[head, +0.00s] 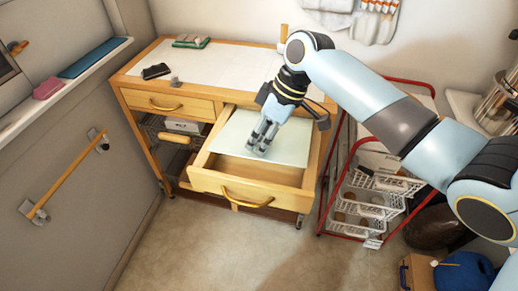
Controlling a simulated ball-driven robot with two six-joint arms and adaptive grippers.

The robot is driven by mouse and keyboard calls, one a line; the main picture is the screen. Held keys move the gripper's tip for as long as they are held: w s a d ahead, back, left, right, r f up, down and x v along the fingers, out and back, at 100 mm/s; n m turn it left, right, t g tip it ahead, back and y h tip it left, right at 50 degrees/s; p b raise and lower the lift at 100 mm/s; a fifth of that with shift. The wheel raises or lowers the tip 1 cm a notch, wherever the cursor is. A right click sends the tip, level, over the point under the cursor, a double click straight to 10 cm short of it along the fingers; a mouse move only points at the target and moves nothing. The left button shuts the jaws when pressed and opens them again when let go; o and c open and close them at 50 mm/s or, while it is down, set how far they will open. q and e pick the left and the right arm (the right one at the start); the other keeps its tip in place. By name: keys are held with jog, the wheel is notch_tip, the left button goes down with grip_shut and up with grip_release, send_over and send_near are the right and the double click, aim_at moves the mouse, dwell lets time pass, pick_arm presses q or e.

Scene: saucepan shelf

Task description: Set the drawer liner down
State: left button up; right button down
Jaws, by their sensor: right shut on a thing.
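The drawer liner (236,137) is a flat pale sheet over the back part of the open wooden drawer (244,188). Its front edge lies behind the drawer's bare front section, and I cannot tell whether it touches the drawer bottom. My right gripper (260,150) points down over the liner's right part and is shut on it near its front edge. The gripper hides part of the sheet. My left gripper does not show.
The wooden cabinet (219,68) has a white top with a dark item (156,71) and a green-and-red item (191,41). A closed drawer (168,104) sits left of the open one. A red-framed cart with white baskets (367,204) stands close on the right. The floor in front is clear.

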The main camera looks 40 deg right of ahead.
jog(key=shift+w+d+f, duration=0.2)
jog(key=shift+w+f, duration=0.1)
jog(key=shift+w, duration=0.15)
jog(key=shift+w+d+f, duration=0.2)
jog(key=shift+w+f, duration=0.05)
jog(key=shift+w, duration=0.15)
jog(key=shift+f, duration=2)
jog(key=shift+f+b, duration=0.1)
jog(key=shift+b, duration=0.2)
jog(key=c, duration=1.3)
grip_release()
jog(key=shift+o, duration=0.2)
jog(key=shift+d+r, duration=0.1)
jog(key=shift+r, duration=0.15)
jog(key=p+v, duration=0.1)
jog(key=v, duration=1)
jog(key=shift+d+r, duration=0.2)
jog(key=shift+r, duration=0.1)
jog(key=shift+s, duration=0.1)
